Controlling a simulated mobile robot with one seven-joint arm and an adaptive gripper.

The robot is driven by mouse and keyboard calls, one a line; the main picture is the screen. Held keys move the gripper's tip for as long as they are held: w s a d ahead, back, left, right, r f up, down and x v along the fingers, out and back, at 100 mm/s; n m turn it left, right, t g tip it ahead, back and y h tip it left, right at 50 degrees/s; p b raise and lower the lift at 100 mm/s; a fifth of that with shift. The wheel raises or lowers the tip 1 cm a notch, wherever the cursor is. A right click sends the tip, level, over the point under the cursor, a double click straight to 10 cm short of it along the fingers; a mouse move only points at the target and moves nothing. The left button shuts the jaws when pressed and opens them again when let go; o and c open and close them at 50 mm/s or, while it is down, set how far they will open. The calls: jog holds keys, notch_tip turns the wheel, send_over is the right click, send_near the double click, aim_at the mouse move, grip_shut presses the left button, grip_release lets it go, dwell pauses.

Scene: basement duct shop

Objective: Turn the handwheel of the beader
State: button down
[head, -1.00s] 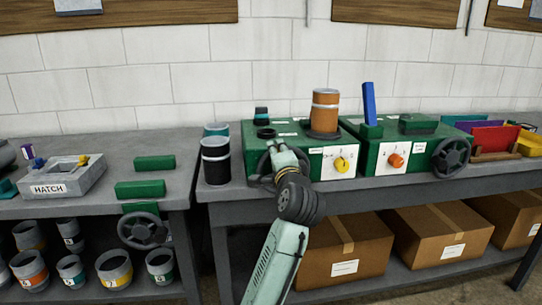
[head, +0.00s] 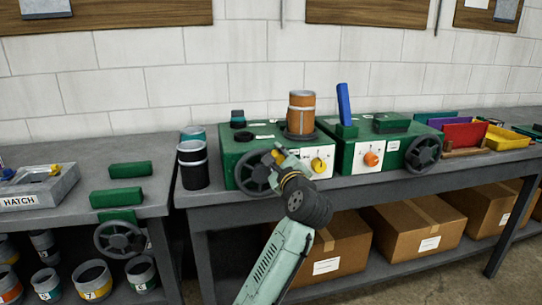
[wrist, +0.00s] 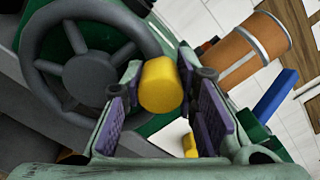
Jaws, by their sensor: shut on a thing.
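A dark grey spoked handwheel (head: 255,173) is on the front of the green machine in the middle, which carries an orange cylinder (head: 301,114). It fills the left of the wrist view (wrist: 85,75). A yellow cylindrical grip (wrist: 159,85) is at the wheel's right rim. My gripper (head: 279,158) is at the wheel's right side, shut on this yellow grip, which sits between its purple finger pads in the wrist view. My fingers cover part of the rim. I cannot read a name on the machine.
A yellow dial (head: 318,165) is close right of my gripper. Another green machine (head: 350,150) with an orange dial and its own handwheel (head: 423,153) stands to the right. A dark canister (head: 193,165) stands left. Cardboard boxes (head: 410,230) fill the shelf below.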

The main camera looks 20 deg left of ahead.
jog(key=m, duration=0.1)
jog(key=d+f+m, duration=0.1)
jog(key=m, duration=0.1)
jog(key=shift+w+d, duration=0.15)
jog(key=shift+w, duration=0.25)
jog(key=shift+w+d+f+m+b, duration=0.1)
jog(key=shift+w+d+f+m, duration=0.1)
jog(key=shift+f+m, duration=0.9)
jog(key=shift+w+d+f+m+b, duration=0.1)
jog(key=shift+d+f+m, duration=0.25)
jog(key=shift+m, duration=1.2)
jog(key=shift+w+d+f+m+b, duration=0.15)
jog(key=shift+f+m, duration=0.75)
jog(key=shift+m, duration=0.45)
jog(key=shift+f, duration=0.1)
jog(key=c, duration=1.6)
grip_release()
jog(key=shift+o, duration=0.3)
jog(key=shift+a, duration=0.1)
jog(key=shift+s, duration=0.1)
jog(key=v, duration=1.2)
